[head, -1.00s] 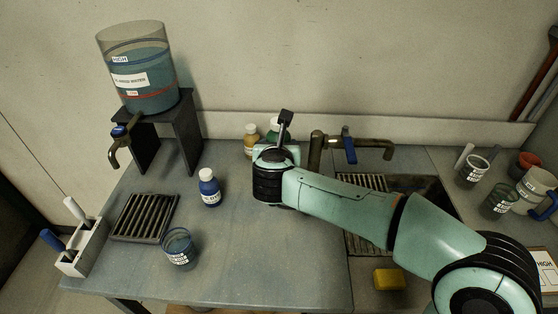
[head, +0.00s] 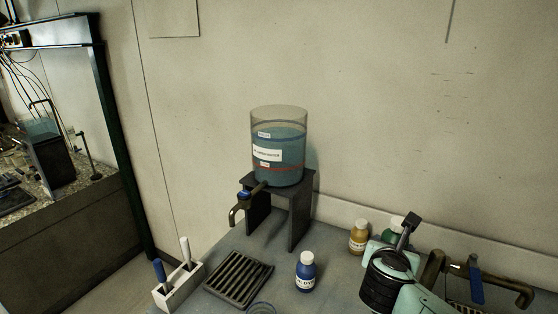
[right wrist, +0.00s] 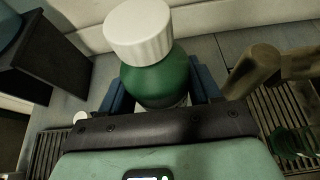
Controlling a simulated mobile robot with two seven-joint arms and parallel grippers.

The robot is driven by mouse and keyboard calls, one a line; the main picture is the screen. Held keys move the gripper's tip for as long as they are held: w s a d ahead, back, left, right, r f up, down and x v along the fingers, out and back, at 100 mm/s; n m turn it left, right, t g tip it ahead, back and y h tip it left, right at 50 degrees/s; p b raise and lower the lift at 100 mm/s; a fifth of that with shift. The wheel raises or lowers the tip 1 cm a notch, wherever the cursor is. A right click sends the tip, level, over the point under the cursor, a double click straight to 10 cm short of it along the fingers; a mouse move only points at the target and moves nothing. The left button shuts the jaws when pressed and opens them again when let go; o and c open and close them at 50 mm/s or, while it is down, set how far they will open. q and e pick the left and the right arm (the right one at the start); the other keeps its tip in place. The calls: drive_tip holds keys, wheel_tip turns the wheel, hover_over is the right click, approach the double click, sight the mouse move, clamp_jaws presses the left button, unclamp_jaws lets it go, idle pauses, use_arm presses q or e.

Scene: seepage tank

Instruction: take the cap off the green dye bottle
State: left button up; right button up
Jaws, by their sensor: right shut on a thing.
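The green dye bottle (right wrist: 155,78) stands upright between the two blue fingers of my right gripper (right wrist: 160,90) in the right wrist view. The gripper is shut on the bottle's body, below the cap. The white ribbed cap (right wrist: 139,32) is on the bottle's top, clear of the fingers. In the head view the green bottle (head: 396,231) shows only partly behind my right wrist, and the fingers are hidden there. My left gripper is in neither view.
A yellow dye bottle (head: 358,238) stands just left of the green one. A blue dye bottle (head: 305,272) stands nearer the front. A tap (head: 478,280) is at the right. A tank (head: 278,150) on a stand, a drain rack (head: 239,278) and a white holder (head: 178,285) are left.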

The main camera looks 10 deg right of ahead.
drive_tip(key=w+a+f+n+t+y+p, duration=0.1)
drive_tip(key=w+a+f+n+y+p, duration=0.2)
drive_tip(key=a+f, duration=0.45)
drive_tip(key=w+a+f+n+t+y+p, duration=0.1)
drive_tip(key=w+a+f+n+p, duration=0.15)
drive_tip(key=a+f+p, duration=0.5)
drive_tip(key=a+r+n+y+b, duration=0.3)
drive_tip(key=a+n+y, duration=0.3)
drive_tip(key=a+y, duration=0.2)
drive_tip(key=shift+a+y, duration=0.3)
drive_tip(key=shift+a, duration=0.3)
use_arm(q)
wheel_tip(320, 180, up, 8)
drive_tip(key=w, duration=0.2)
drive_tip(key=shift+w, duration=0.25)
use_arm(e)
drive_tip(key=shift+w+a+r+n, duration=0.1)
drive_tip(key=shift+a+n, duration=0.1)
drive_tip(key=shift+n, duration=0.15)
clamp_jaws()
